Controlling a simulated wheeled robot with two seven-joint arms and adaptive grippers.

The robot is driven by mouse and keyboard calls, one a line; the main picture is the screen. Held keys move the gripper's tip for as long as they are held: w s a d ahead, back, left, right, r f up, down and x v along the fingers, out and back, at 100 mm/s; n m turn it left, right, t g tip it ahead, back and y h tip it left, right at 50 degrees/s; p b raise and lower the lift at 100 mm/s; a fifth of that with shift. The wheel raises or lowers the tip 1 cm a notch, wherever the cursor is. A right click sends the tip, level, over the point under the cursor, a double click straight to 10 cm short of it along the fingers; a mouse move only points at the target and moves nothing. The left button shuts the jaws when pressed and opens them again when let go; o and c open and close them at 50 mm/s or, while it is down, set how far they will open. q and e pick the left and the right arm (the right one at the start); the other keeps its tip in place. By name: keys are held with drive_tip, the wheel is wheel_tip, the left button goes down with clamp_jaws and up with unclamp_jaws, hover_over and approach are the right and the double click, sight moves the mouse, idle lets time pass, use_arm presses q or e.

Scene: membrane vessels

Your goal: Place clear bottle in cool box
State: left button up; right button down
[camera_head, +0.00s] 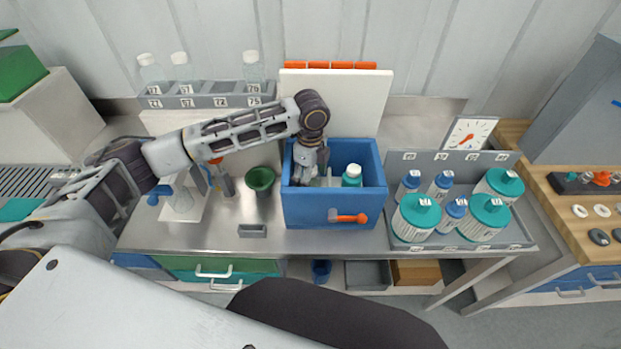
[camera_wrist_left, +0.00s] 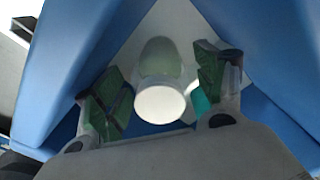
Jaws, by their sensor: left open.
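The blue cool box (camera_head: 308,210) stands open on the steel bench, with an orange latch on its front. My left gripper (camera_head: 308,176) reaches down into it from above. In the left wrist view the gripper (camera_wrist_left: 160,82) is open, its green-padded fingers apart on either side of a clear bottle. The clear bottle (camera_wrist_left: 160,102) has a white cap facing the camera and is down inside the box; whether a finger touches it I cannot tell. In the head view it is mostly hidden by the gripper. My right gripper is not in view.
The white lid (camera_head: 345,103) stands upright behind. A grey rack (camera_head: 228,101) at the back left holds several clear bottles. A grey tray (camera_head: 405,241) of teal-capped bottles stands right. A green funnel (camera_head: 260,179) is left.

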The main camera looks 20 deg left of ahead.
use_arm(q)
wheel_tip(320, 180, up, 11)
drive_tip(key=shift+b, duration=0.4)
idle(1.4)
